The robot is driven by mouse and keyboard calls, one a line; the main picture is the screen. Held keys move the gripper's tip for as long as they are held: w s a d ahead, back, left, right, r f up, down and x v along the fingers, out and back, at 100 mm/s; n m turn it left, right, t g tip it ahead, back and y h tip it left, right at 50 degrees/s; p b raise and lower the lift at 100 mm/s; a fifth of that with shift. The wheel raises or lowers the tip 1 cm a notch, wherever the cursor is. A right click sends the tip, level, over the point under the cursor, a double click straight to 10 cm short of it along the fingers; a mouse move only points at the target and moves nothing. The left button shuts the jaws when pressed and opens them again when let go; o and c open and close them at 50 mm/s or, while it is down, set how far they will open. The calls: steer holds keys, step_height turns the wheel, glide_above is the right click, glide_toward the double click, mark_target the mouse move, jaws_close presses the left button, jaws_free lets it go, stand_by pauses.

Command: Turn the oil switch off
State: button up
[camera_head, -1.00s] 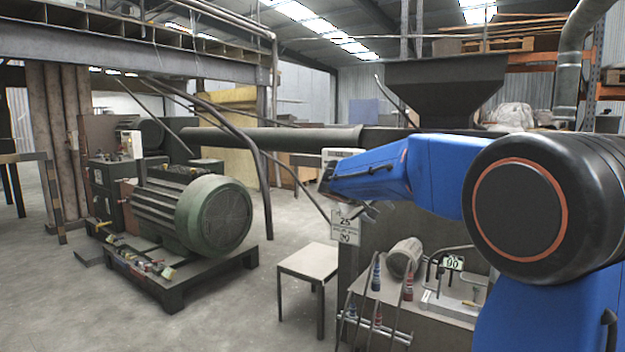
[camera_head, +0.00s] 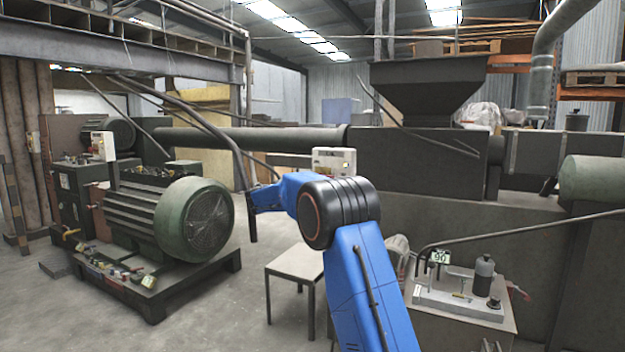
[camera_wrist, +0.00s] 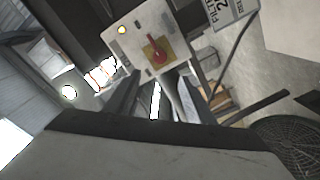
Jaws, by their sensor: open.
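In the wrist view a pale switch box shows a red rotary handle (camera_wrist: 157,52) on a yellow square plate, with a small yellow lamp on its upper left corner. It is tilted in the picture and lies ahead of my gripper (camera_wrist: 160,92). The dark fingers are apart with nothing between them, and do not appear to touch the handle. In the head view a pale box (camera_head: 334,161) on the machine's front looks like the same one. My gripper (camera_head: 254,199) is to its left there, small and partly lost against a dark pipe. I cannot read a switch label.
A green motor (camera_head: 165,215) stands on a low dark base at left. A small table (camera_head: 296,262) is beside my arm. A bench (camera_head: 455,300) with bottles and fittings is at right. Another pale box (camera_head: 103,146) is near the motor. Floor between motor and table is clear.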

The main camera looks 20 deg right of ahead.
steer(key=x, duration=1.7)
steer(key=c, duration=1.1)
